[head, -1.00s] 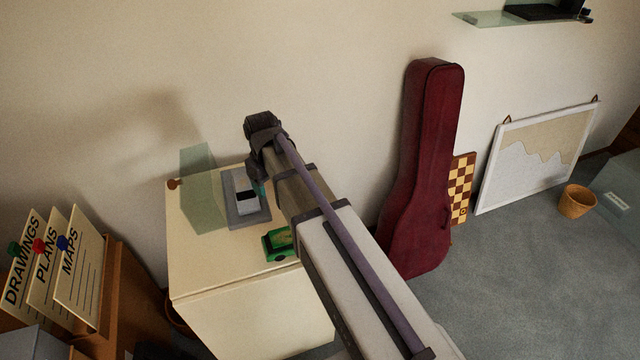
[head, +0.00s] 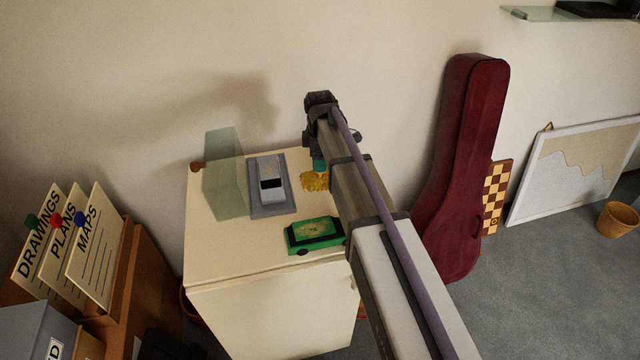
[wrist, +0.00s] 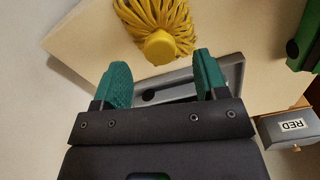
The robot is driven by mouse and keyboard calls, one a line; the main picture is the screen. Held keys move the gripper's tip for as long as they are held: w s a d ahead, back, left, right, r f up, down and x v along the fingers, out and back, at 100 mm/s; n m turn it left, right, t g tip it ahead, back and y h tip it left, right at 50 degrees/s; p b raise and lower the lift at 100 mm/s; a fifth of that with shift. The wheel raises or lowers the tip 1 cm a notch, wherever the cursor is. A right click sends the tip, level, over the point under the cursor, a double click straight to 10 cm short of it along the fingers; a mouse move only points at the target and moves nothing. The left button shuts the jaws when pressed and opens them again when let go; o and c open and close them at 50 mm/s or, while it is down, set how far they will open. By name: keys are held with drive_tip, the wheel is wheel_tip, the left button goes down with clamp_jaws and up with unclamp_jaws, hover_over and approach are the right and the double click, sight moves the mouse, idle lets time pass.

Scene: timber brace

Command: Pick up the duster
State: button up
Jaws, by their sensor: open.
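The duster is a yellow stringy mop-like head with a round yellow knob. It lies on the cream cabinet top (head: 220,245), and in the head view the duster (head: 314,181) is partly hidden behind my arm. In the wrist view the duster (wrist: 160,22) is at the top, its knob just beyond and between my fingertips. My gripper (wrist: 160,75) is open, with two teal fingers apart and nothing between them. In the head view one teal fingertip of my gripper (head: 319,165) shows just above the duster.
A grey device on a dark base (head: 270,185) lies left of the duster. A green toy car (head: 314,235) is nearer the front edge. A translucent green panel (head: 224,175) stands at the left. The wall is close behind; a red instrument case (head: 465,150) stands right.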

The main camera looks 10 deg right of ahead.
sight(320, 174)
wheel_tip(320, 174, down, 5)
drive_tip(key=b, duration=0.5)
drive_tip(key=shift+a+f, duration=0.1)
drive_tip(key=shift+f, duration=0.1)
drive_tip(key=shift+r, duration=0.25)
drive_tip(key=c, duration=1.1)
